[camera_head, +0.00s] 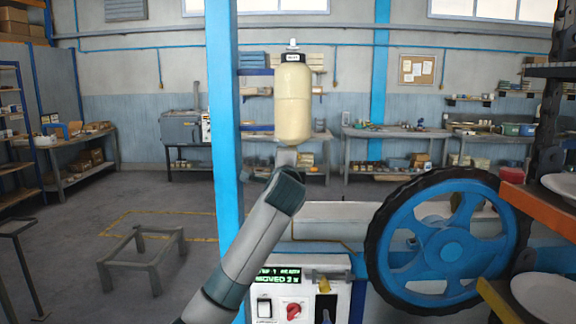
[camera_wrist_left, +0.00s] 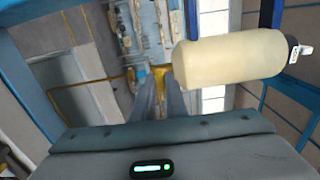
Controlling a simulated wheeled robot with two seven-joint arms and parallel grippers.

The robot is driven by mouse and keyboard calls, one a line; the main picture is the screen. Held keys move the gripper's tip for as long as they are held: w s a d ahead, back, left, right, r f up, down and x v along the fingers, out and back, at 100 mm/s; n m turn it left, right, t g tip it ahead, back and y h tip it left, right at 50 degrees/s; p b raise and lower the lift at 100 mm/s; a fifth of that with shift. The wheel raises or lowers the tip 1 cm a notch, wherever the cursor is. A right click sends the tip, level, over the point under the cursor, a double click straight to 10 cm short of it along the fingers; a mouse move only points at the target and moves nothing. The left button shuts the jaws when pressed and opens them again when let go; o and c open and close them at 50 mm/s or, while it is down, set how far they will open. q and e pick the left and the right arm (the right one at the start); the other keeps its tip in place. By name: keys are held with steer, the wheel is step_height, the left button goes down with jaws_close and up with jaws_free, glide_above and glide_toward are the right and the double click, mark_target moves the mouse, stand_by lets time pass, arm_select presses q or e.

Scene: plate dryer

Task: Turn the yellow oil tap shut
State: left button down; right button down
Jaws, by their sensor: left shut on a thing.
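A pale yellow oil bottle (camera_head: 293,98) with a black collar and white top hangs upright near the blue post in the head view. It lies across the upper right of the left wrist view (camera_wrist_left: 230,60). My left gripper (camera_head: 287,153) is raised just under the bottle's lower end. In the left wrist view its fingers (camera_wrist_left: 161,88) are close together on the small yellow tap (camera_wrist_left: 160,73), beside the bottle's end. The fingers hide part of the tap, and in the head view I cannot make it out. My right gripper is not in view.
A blue post (camera_head: 226,150) stands just left of the bottle. A big blue wheel with a black rim (camera_head: 450,240) is at the right, beside an orange rack (camera_head: 545,212) of plates. A control panel with a red knob (camera_head: 291,310) is below.

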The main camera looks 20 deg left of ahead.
arm_select(q)
steer(key=shift+f, duration=0.1)
stand_by(0.4)
steer(key=c, duration=1.8)
jaws_free()
steer(key=shift+o, duration=0.2)
steer(key=shift+s, duration=0.2)
steer(key=b+v, duration=0.6)
steer(key=v, duration=1.1)
steer(key=shift+b, duration=0.4)
